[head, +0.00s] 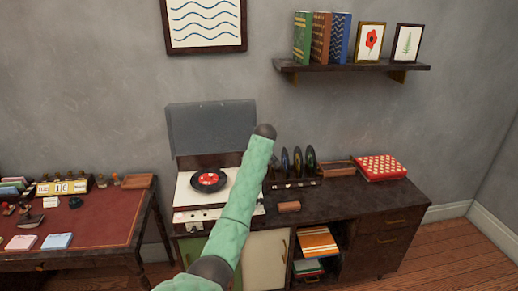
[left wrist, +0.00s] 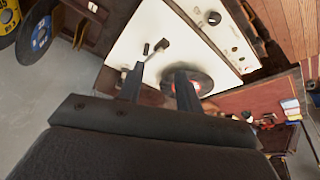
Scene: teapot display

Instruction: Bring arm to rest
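The record player (head: 183,197) stands on the dark cabinet with its lid up and a black record (head: 208,179) with a red label on it. The record player (left wrist: 140,28) also fills the middle of the left wrist view, with the record (left wrist: 205,80) partly behind a finger. A small dark-headed part (left wrist: 161,45), seemingly the tonearm, shows by the fingertips; contact cannot be told. My left gripper (left wrist: 158,76) has its fingers apart with nothing clearly between them, over the deck. In the head view my green-sleeved arm hides the deck's right side, and no gripper shows. My right gripper is not seen.
A rack of upright records (head: 298,165) stands right of the player, near a small brown block (head: 289,206) and a red patterned box (head: 380,167). The raised lid (head: 205,130) is behind. A red-topped desk (head: 95,222) is at left, a shelf (head: 350,67) above.

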